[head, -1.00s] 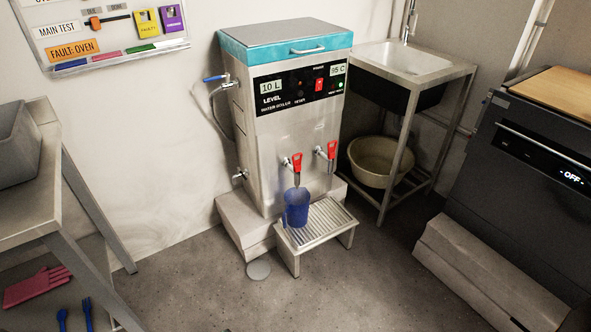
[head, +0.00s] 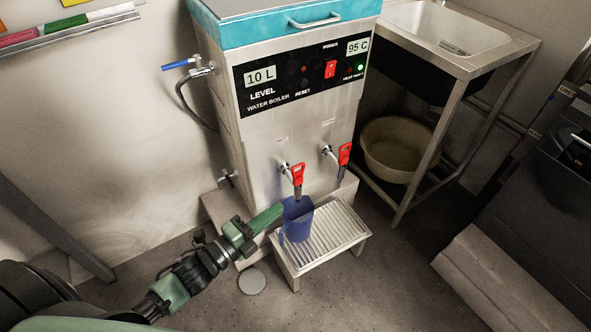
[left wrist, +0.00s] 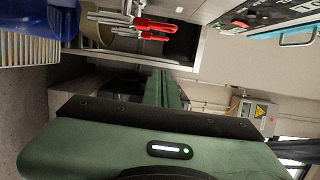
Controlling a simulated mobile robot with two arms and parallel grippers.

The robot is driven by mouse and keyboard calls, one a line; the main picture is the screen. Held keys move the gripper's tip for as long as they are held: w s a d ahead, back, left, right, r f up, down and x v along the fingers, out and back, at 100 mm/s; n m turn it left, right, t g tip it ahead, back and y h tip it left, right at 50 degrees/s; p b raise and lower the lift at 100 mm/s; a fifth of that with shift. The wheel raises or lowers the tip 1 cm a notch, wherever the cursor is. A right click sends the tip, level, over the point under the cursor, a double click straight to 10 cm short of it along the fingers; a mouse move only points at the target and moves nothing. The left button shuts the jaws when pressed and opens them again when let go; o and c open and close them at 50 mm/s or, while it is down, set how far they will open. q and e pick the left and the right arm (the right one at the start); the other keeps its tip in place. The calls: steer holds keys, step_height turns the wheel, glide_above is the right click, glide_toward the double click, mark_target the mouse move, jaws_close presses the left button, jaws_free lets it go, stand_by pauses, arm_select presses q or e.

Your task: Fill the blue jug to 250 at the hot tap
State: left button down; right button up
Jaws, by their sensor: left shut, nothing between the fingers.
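The blue jug (head: 297,226) stands upright on the slatted drip tray (head: 335,232), below the left tap (head: 297,178), which has a red lever and a small label that seems to read HOT. The jug's contents cannot be made out. My left gripper (head: 279,211) is shut and empty, its green fingers pointing at the left side of the jug; whether they touch it is unclear. In the left wrist view the jug (left wrist: 88,30) is cut off at upper left, the fingers (left wrist: 165,92) are together, and red tap levers (left wrist: 155,28) show. My right gripper is not in view.
The water boiler (head: 262,120) reads 10 L and 95 C. A second red-levered tap (head: 343,155) is right of the first. A sink stand (head: 465,62) with a beige basin (head: 393,148) beneath is at right. A round floor drain (head: 252,281) lies left of the tray.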

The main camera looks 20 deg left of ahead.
mark_target(294, 180)
arm_select(q)
steer(key=shift+s, duration=0.15)
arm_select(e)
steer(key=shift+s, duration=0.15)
arm_select(q)
steer(key=shift+w+d+b, duration=0.25)
steer(key=shift+w+b, duration=0.1)
steer(key=shift+w, duration=1.6)
steer(key=shift+w+d+b, duration=0.3)
steer(key=shift+w+b, duration=0.1)
steer(key=shift+w, duration=1.55)
steer(key=shift+w+d+b, duration=0.25)
steer(key=shift+w+b, duration=0.1)
steer(key=shift+w, duration=1.6)
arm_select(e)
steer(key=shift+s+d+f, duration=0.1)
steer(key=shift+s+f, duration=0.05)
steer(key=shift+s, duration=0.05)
